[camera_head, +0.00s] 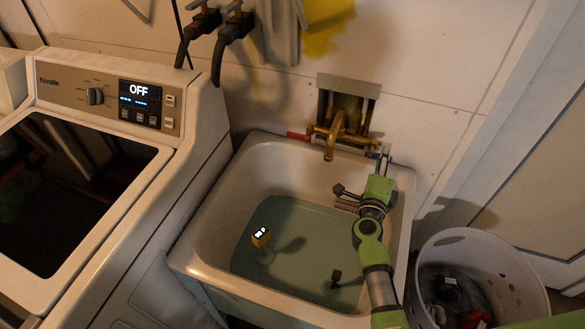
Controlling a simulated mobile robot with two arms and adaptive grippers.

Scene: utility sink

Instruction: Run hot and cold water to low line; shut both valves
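The white utility sink (222,208) holds a pool of greenish water (300,225) over its floor. A brass faucet (336,135) stands at the back wall; I cannot make out a stream from its spout. The red valve handle (298,136) is left of the faucet. The blue valve handle (375,155) is on the right, partly hidden by my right gripper (384,160). That gripper points at the blue handle, close to it; its fingers are too small to tell whether they touch or are shut. No low line is clearly readable. My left gripper is out of view.
A dark object (336,277) shows near the sink's front. A washer (60,110) reading OFF stands left. A white laundry basket (508,262) with clothes stands right, near my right arm.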

